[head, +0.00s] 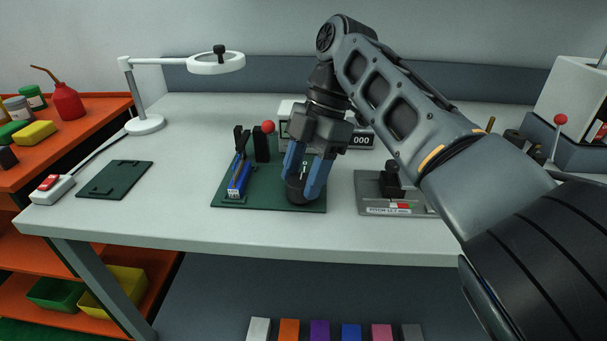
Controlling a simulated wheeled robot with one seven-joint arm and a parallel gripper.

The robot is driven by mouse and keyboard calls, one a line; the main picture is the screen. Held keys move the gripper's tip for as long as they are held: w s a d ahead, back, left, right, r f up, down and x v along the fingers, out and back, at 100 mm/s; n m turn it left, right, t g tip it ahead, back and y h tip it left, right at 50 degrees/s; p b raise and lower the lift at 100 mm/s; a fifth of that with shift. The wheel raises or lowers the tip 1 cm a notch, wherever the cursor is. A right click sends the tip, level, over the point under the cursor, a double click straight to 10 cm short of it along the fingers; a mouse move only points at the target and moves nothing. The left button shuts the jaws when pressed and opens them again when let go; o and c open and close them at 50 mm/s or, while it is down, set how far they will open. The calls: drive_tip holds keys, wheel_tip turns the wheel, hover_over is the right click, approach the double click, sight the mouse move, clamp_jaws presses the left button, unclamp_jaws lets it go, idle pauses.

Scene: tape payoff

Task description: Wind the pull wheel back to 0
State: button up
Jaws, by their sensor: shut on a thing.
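My gripper (305,184) points down over the dark green board (263,204) in the middle of the bench. Its blue fingers are shut on a dark round knob-like part, which I take to be the pull wheel (300,190), at the board's right side. The fingers and wrist hide much of it, and I cannot read its setting. A blue tape holder (239,178) with black uprights stands on the left of the same board. A display (361,141) behind my gripper reads 000; part of its box is hidden by my wrist.
A grey fixture (385,207) stands right of the board, partly behind my arm. A red-tipped lever (560,120) rises at the far right. A white lamp (146,123) and a red-switched power strip (49,184) are at left. Bare bench lies around the small green mat (114,179).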

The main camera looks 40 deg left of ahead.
idle(0.4)
drive_tip(key=o, duration=1)
drive_tip(key=shift+v, duration=3.85)
